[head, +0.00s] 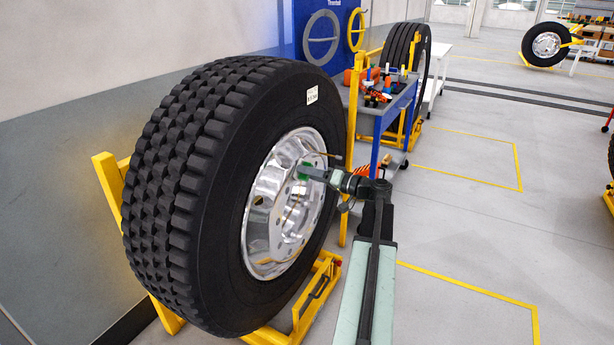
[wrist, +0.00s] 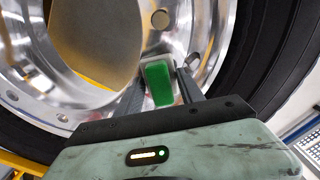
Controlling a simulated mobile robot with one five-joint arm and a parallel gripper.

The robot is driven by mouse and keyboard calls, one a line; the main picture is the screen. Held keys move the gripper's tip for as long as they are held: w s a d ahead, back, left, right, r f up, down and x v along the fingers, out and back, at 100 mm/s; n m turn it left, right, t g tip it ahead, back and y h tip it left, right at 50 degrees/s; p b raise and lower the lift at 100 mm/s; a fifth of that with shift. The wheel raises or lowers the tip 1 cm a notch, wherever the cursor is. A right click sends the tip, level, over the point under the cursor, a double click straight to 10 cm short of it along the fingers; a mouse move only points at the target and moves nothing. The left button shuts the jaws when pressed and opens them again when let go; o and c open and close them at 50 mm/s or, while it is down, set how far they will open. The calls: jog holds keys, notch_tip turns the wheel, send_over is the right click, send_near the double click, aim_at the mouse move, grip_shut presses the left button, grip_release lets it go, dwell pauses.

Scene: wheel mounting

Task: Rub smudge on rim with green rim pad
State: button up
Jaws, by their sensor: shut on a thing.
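The wheel's silver rim (head: 259,228) sits inside a large black tyre (head: 225,205) that stands upright in a yellow stand. My gripper (head: 306,171) reaches to the upper right part of the rim. In the wrist view my gripper (wrist: 159,90) is shut on the green rim pad (wrist: 160,85), one finger on each side of it. The pad (head: 303,170) also shows as a small green patch against the rim in the head view. It is at or very close to the rim face; I cannot tell if it touches. I cannot make out the smudge for certain.
The yellow stand (head: 318,290) holds the tyre near the floor. A blue tool cart (head: 385,115) with tools on top stands behind my gripper. Another tyre (head: 407,50) stands behind the cart. The grey floor (head: 450,230) to the right is clear.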

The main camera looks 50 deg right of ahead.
jog(key=shift+d, duration=0.15)
jog(key=shift+c, duration=0.6)
jog(key=s+a+f+b, duration=0.1)
jog(key=a+f+b, duration=0.1)
jog(key=a, duration=0.5)
jog(key=shift+s+f, duration=0.25)
jog(key=v, duration=0.6)
jog(key=shift+s+d, duration=0.1)
jog(key=shift+d, duration=0.05)
jog(key=shift+v, duration=1.45)
